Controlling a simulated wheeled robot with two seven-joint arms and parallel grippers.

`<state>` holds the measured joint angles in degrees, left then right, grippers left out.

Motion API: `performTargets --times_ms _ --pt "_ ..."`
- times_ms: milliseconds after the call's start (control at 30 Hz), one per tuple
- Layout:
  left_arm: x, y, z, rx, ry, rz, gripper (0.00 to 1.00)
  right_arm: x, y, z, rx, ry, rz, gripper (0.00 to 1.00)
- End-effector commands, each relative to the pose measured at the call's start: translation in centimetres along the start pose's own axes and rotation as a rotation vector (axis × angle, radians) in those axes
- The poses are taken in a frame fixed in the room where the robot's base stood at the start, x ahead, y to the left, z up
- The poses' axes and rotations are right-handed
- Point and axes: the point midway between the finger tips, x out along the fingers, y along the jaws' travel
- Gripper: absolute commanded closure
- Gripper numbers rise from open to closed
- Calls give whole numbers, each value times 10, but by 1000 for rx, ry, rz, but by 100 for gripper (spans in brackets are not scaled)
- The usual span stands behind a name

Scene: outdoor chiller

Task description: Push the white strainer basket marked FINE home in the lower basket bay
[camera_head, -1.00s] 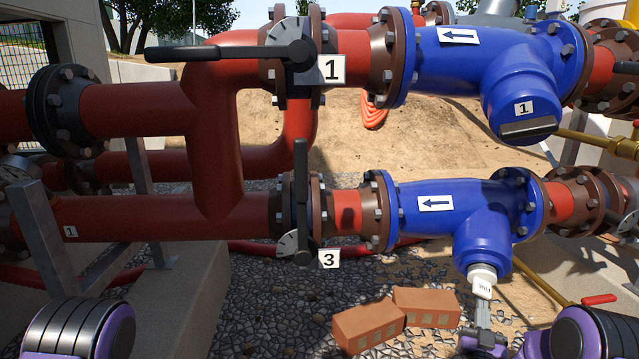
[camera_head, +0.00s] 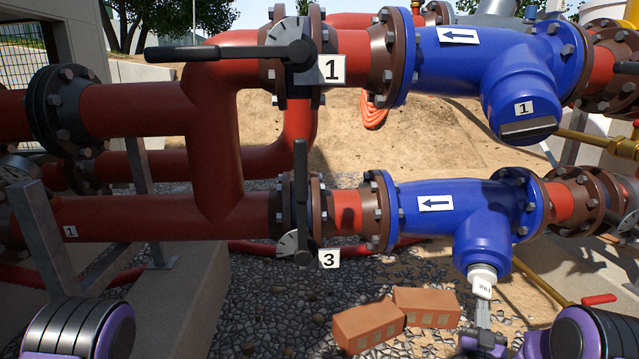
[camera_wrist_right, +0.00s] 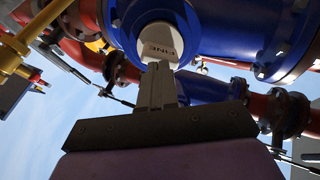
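The white strainer basket (camera_head: 482,281) marked FINE sits at the mouth of the lower blue strainer body (camera_head: 482,240). Its white end sticks out below the blue opening. In the right wrist view the FINE label on the basket (camera_wrist_right: 160,42) shows inside the blue ring (camera_wrist_right: 205,45). My right gripper (camera_head: 482,310) comes up from below, its fingertips at the basket's outer end. In the wrist view the fingers (camera_wrist_right: 156,75) look close together, with their tips against or around the basket's end. My left gripper is not in view.
Two orange bricks (camera_head: 368,325) lie on the gravel left of my right gripper. The upper blue strainer (camera_head: 520,95), marked 1, hangs above. A red-handled brass valve (camera_head: 598,300) stands to the right. Red pipes and valve 3 (camera_head: 302,245) are to the left.

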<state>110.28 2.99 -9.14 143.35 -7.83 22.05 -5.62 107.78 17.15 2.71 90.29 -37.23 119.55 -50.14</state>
Motion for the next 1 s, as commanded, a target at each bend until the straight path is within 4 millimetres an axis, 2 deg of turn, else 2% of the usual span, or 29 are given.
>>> performTargets --times_ms 533,1000 --pt "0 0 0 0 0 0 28 0 0 0 0 0 0 100" --pt "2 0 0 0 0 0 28 14 0 0 0 2 0 100"
